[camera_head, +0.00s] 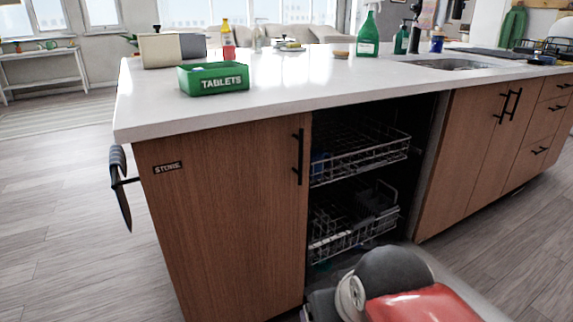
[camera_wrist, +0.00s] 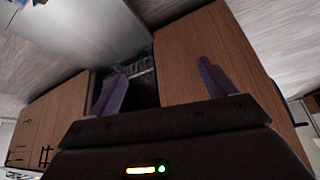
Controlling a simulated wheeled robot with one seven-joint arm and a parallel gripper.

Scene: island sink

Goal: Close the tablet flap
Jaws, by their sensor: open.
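My gripper (camera_wrist: 163,67) is open and empty in the wrist view, its two purple fingers wide apart in front of the dishwasher opening and the wooden cabinet front. A pale grey panel (camera_wrist: 88,30), apparently the lowered dishwasher door, stretches to the upper left there. In the head view, only a grey strip of this panel (camera_head: 449,279) shows beside my red and black arm, which covers the rest. I cannot make out a tablet flap in either view. A green box marked TABLETS (camera_head: 214,79) stands on the counter. My fingertips are not visible in the head view.
The open dishwasher has an upper rack (camera_head: 360,155) and a lower rack (camera_head: 350,222). The white counter (camera_head: 300,88) overhangs wooden cabinets with black handles. A dark cloth (camera_head: 120,190) hangs at the left end. The floor left of the island is clear.

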